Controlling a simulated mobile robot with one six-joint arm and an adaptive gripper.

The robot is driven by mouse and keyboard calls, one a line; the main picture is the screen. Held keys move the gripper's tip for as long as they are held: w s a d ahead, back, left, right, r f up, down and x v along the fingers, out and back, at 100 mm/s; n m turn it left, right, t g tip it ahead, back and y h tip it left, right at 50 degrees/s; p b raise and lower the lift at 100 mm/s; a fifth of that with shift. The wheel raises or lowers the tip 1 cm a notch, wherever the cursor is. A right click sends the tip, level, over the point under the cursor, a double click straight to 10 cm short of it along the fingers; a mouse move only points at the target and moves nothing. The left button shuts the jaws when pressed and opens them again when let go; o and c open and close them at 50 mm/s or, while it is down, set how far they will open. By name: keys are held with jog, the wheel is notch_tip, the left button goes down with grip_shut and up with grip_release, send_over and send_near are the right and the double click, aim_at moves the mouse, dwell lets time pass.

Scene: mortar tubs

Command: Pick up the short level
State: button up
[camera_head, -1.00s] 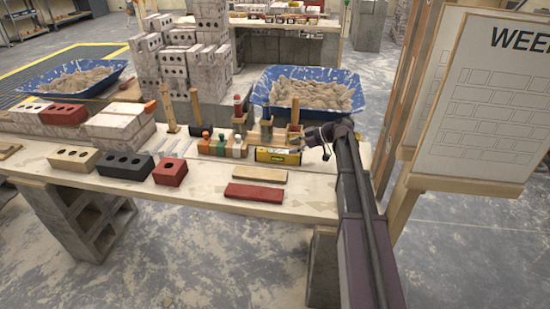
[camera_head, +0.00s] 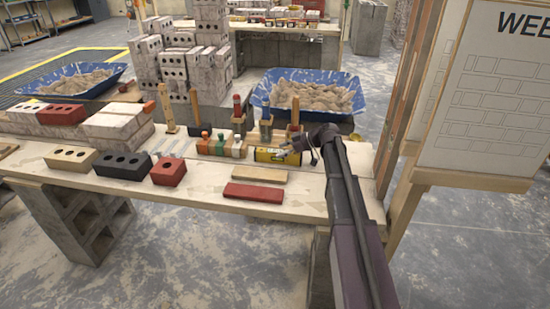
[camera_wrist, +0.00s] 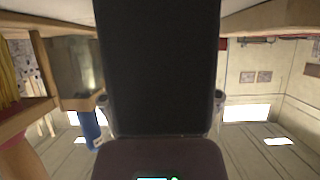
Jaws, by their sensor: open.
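The short level is a small yellow bar with dark markings (camera_head: 268,155) lying on the wooden bench, in the head view. My gripper (camera_head: 291,146) is open, at the right end of the level, and covers part of that end. Whether its fingers touch the level or lie around it is too small to tell. The wrist view is mostly filled by a large dark shape, and the level does not show there.
A red flat strip (camera_head: 253,192) and a tan strip (camera_head: 260,175) lie in front of the level. Small bottles (camera_head: 221,145) stand to its left, wooden holders with handled tools (camera_head: 266,127) behind. A blue mortar tub (camera_head: 340,112) stands behind the bench; a white board (camera_head: 489,100) is at the right.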

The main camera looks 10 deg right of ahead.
aim_at(281, 151)
grip_shut()
jog(key=shift+r, duration=0.1)
dwell(0.4)
notch_tip(281, 151, up, 3)
jog(key=p, duration=0.3)
jog(key=shift+r+p, duration=0.2)
jog(key=shift+p, duration=0.15)
jog(key=s+a+r+p, duration=0.1)
jog(key=s+a, duration=0.7)
jog(key=s, duration=0.5)
jog(key=shift+s+a+r, duration=0.2)
jog(key=shift+a, duration=0.15)
jog(key=shift+r+p, duration=0.1)
jog(key=shift+p, duration=0.2)
